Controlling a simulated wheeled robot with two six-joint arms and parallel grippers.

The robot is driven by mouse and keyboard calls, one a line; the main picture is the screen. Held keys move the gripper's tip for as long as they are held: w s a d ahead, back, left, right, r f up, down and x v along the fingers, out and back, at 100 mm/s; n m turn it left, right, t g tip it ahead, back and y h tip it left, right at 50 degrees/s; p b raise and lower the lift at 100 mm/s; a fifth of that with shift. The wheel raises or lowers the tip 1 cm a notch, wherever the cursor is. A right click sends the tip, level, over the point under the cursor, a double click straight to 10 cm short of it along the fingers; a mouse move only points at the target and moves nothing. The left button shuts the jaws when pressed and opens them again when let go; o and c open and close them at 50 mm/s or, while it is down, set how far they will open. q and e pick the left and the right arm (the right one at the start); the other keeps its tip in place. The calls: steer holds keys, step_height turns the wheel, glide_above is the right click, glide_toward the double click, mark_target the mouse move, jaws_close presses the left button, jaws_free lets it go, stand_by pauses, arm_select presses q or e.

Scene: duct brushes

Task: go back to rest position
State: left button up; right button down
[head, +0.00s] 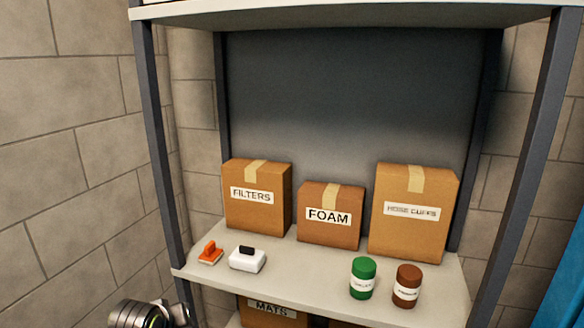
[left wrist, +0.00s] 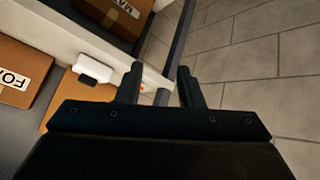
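On the shelf in the head view, an orange brush (head: 210,253) sits at the left front and a white brush with a black top (head: 247,259) sits beside it. The white brush also shows in the left wrist view (left wrist: 93,68). My left gripper (left wrist: 160,82) is open in the left wrist view, its two fingers apart with nothing held between them. A small orange and white bit shows beyond the fingers. In the head view only part of my left arm shows at the bottom left. My right gripper is in neither view.
The shelf (head: 315,268) holds boxes marked FILTERS (head: 255,210), FOAM (head: 328,235) and HOSE CUFFS (head: 410,235), plus a green jar (head: 362,278) and a brown jar (head: 407,286). A MATS box (head: 272,315) stands below. Grey posts and block walls surround it. Tiled floor (left wrist: 250,50) is clear.

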arm_select(q)
steer(key=s+a+f+m+g, duration=0.1)
steer(key=s+a+f, duration=0.1)
steer(key=s+f, duration=0.45)
steer(key=s+a+f+m+g, duration=0.1)
steer(key=s+f, duration=0.2)
steer(key=s, duration=0.6)
steer(key=s+a+f+m+g+y, duration=0.1)
steer(key=s, duration=0.8)
steer(key=s+a+f+m+g+y, duration=0.1)
steer(key=s+f, duration=0.1)
steer(key=s, duration=0.8)
step_height(320, 180, down, 26)
steer(key=a+g+b, duration=0.1)
steer(key=a+g, duration=0.1)
steer(key=s+d+f+h, duration=0.1)
steer(key=s+d+f, duration=0.1)
steer(key=s+f, duration=1.3)
steer(key=shift+f+g+b, duration=0.4)
steer(key=shift+f, duration=0.15)
